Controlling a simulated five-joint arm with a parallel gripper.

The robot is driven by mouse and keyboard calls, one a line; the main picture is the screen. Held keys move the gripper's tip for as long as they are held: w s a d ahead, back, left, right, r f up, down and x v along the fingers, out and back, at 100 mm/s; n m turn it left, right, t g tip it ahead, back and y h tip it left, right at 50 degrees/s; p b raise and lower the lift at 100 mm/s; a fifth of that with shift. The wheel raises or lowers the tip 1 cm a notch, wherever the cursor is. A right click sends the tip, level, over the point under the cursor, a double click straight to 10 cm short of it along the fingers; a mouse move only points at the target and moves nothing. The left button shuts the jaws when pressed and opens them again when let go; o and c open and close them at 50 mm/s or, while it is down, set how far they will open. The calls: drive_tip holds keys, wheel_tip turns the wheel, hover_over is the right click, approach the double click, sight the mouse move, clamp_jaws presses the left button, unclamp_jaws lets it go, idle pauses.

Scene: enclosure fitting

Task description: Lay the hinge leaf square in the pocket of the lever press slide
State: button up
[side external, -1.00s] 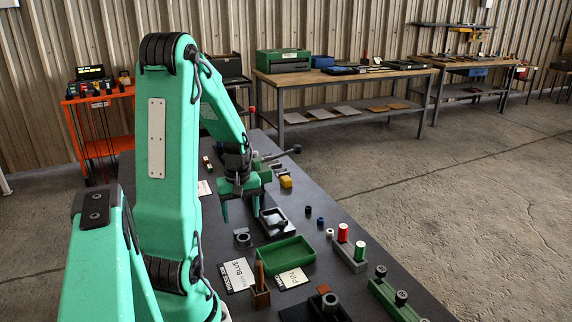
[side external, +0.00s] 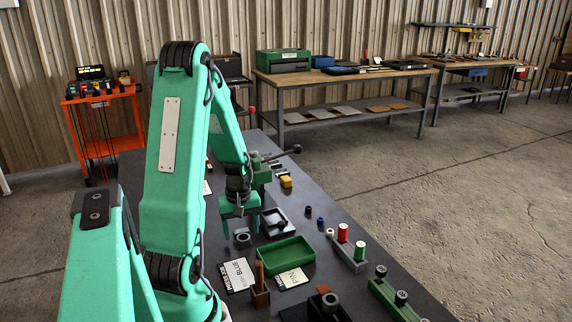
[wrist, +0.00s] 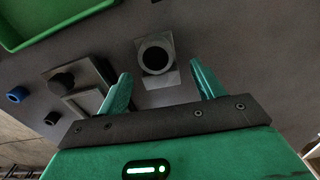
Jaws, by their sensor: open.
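My gripper (side external: 240,212) is open and points down over the table, with its fingers apart in the wrist view (wrist: 159,74). A grey plate with a dark round ring (wrist: 156,56) lies just beyond and between the fingertips, untouched as far as I can see; it also shows below the gripper in the side view (side external: 243,239). I cannot tell for sure that this is the hinge leaf. The green lever press (side external: 262,172), with a black-knobbed lever, stands behind the gripper. Its slide pocket is not clearly visible.
A dark tray with a knobbed block (side external: 274,224) is right of the gripper, close to one finger in the wrist view (wrist: 72,80).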

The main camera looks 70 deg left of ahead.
drive_tip(key=shift+f, duration=0.65)
drive_tip(key=c, duration=1.2)
